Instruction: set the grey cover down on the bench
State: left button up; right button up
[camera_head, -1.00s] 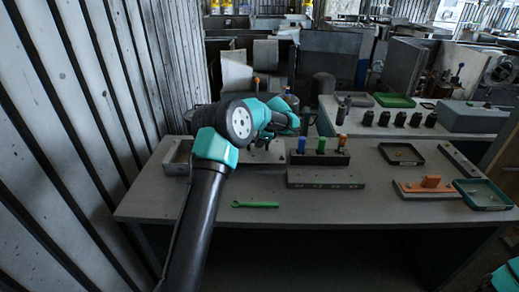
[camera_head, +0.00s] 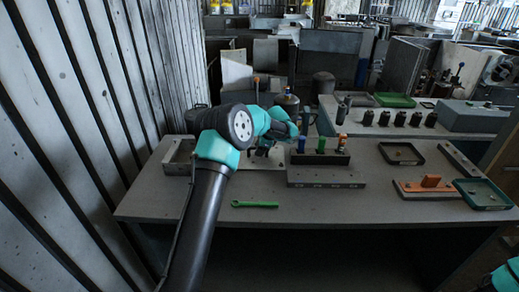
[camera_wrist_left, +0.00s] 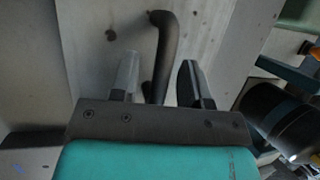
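A flat grey plate with a dark curved handle (camera_wrist_left: 163,40) fills much of the left wrist view; I take it for the grey cover (camera_wrist_left: 210,35). My left gripper (camera_wrist_left: 158,72) is open, with one finger on each side of the handle and gaps showing beside it. In the head view, my left gripper (camera_head: 262,150) is low over the back left of the bench (camera_head: 330,205), partly hidden by my wrist. A pale flat surface (camera_head: 275,163) shows beneath it; I cannot tell whether this is the cover or its housing. My right gripper is not in view.
A grey open frame (camera_head: 179,157) stands left of my gripper. A block with blue, green and orange-topped pegs (camera_head: 321,158) and a grey bar (camera_head: 325,179) are close on its right. A green wrench (camera_head: 255,204) lies in front. The bench's front middle is otherwise clear.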

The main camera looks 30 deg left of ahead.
pick_arm(q)
jog(key=shift+r, duration=0.1)
jog(key=v, duration=1.2)
dwell(0.5)
